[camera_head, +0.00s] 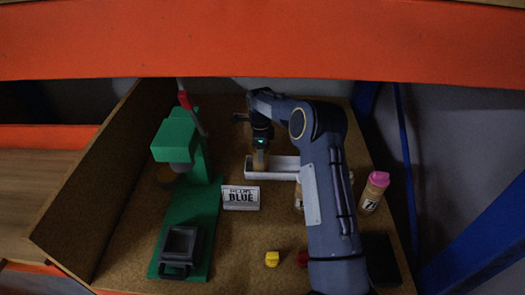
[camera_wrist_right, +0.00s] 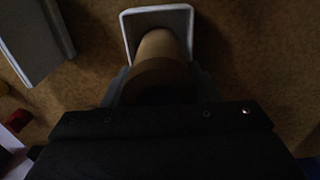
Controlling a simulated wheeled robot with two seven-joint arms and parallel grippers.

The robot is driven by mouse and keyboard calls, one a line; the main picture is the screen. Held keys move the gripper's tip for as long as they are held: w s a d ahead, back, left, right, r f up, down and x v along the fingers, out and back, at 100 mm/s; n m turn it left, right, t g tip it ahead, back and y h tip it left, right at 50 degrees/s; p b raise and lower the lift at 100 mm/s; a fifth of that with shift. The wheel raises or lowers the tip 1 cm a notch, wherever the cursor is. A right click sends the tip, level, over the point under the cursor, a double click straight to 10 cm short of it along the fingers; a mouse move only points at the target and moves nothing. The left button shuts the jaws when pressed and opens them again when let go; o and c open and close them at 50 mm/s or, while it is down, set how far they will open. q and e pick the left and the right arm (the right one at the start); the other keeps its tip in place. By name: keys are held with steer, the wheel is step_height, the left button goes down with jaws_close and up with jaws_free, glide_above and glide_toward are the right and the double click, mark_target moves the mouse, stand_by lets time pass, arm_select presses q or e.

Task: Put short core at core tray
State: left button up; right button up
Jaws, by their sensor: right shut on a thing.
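The short core (camera_head: 260,160) is a brown cardboard tube. My right gripper (camera_head: 260,145) is shut on it, and the core stands roughly upright at the left end of the white core tray (camera_head: 285,162) in the head view. In the right wrist view the core (camera_wrist_right: 158,62) sits between the fingers of my right gripper (camera_wrist_right: 158,85), with a pale-rimmed end of a tray (camera_wrist_right: 128,22) around its far end. I cannot tell whether the core touches the tray floor. My left gripper is not in view.
A green machine (camera_head: 195,205) with a black tray stands on the left. A pink-capped bottle (camera_head: 374,191) is on the right. A yellow piece (camera_head: 272,259) and a red piece (camera_head: 302,258) lie near the front.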

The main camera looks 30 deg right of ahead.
steer(key=shift+f, duration=0.2)
steer(key=o, duration=1.1)
steer(key=shift+d, duration=0.1)
steer(key=shift+s+r, duration=0.1)
steer(key=shift+r, duration=0.05)
step_height(320, 180, up, 12)
steer(key=shift+r+b, duration=0.1)
steer(key=shift+b, duration=0.45)
